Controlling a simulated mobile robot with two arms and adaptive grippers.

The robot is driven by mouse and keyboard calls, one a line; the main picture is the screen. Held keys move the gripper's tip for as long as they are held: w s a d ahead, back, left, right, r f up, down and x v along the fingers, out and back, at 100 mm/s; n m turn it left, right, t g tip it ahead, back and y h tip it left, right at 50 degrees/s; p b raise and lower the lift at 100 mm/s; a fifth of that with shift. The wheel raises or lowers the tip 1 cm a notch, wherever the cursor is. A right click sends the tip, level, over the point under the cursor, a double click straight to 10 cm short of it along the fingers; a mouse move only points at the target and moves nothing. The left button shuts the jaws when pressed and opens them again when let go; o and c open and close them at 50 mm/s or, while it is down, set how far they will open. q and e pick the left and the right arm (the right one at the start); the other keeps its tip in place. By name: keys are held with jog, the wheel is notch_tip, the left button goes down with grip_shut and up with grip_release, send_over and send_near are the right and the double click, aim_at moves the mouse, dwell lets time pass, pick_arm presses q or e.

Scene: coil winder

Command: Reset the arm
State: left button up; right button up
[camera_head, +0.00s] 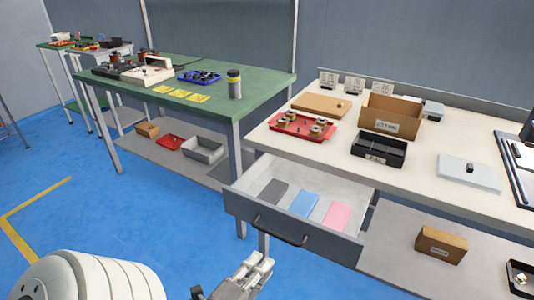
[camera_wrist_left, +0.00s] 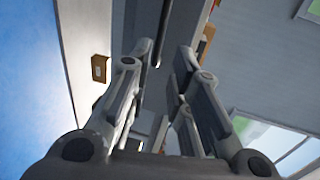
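My left gripper (camera_head: 254,270) is at the bottom middle of the head view, in front of and below the open drawer (camera_head: 290,241). In the left wrist view its two fingers (camera_wrist_left: 165,52) stand apart with nothing held between them. The drawer's dark handle (camera_head: 281,231) is above the gripper in the head view, and I see no contact. The drawer holds a grey, a blue (camera_head: 305,203) and a pink (camera_head: 337,215) flat item. My right gripper is not in view.
The white bench (camera_head: 447,131) carries a red tray (camera_head: 302,126), a cardboard box (camera_head: 391,117) and a black bin (camera_head: 379,149). A brown box (camera_head: 441,244) sits on its lower shelf. A green table (camera_head: 262,82) stands at left. Blue floor at left is clear.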

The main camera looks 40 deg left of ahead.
pick_arm(q)
jog(key=shift+f, duration=0.1)
jog(key=s+d+f+n+g+h, duration=0.1)
jog(key=s+d+f+n+g, duration=0.25)
jog(key=f, duration=1.05)
jog(key=s+d+f+n+g+h, duration=0.15)
jog(key=f+n+g, duration=0.35)
jog(key=f, duration=0.9)
jog(key=s+d+f+n+g+h, duration=0.1)
jog(key=s+d+f+n+g, duration=0.25)
jog(key=f, duration=1.15)
jog(key=s+a+r+n+g+p, duration=0.1)
jog(key=s+a+r+g+p, duration=0.1)
jog(key=s+p, duration=1.2)
jog(key=shift+s+a+r+p, duration=0.3)
jog(key=shift+s+a+r, duration=0.2)
jog(key=shift+s, duration=0.3)
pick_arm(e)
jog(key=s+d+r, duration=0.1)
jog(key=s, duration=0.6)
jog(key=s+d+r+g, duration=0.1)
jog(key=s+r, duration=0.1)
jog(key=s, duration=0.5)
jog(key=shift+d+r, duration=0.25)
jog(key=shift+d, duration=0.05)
